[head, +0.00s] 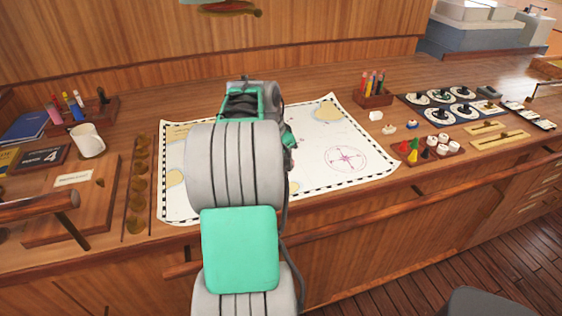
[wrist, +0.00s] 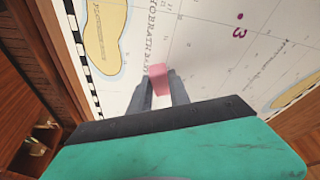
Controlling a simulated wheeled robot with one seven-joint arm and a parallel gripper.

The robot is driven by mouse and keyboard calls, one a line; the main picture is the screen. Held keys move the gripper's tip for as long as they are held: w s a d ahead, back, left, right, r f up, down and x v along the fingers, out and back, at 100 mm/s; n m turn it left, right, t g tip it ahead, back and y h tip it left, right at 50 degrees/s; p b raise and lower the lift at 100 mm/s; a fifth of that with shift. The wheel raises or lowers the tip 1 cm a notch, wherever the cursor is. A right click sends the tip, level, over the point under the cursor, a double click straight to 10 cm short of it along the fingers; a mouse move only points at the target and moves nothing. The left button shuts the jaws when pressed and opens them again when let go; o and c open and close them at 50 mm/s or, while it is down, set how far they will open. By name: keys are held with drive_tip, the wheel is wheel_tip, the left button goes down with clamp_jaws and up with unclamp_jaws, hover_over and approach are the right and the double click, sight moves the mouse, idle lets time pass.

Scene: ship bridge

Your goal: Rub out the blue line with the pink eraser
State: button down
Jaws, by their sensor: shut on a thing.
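The pink eraser (wrist: 159,76) is between the fingertips of my gripper (wrist: 160,92) in the wrist view, with a white part below its pink end. Whether the eraser touches the paper I cannot tell. The chart (head: 325,170) lies flat on the wooden counter and also shows in the wrist view (wrist: 200,50).
A white mug (head: 88,141) and a wooden board (head: 75,205) stand left of the chart. A pencil holder (head: 372,95), a tray of coloured pegs (head: 422,150) and dials (head: 462,92) are at the right. The chart's right part is clear.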

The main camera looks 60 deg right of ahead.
drive_tip(key=shift+r+p, duration=2.2)
drive_tip(key=shift+r, duration=0.8)
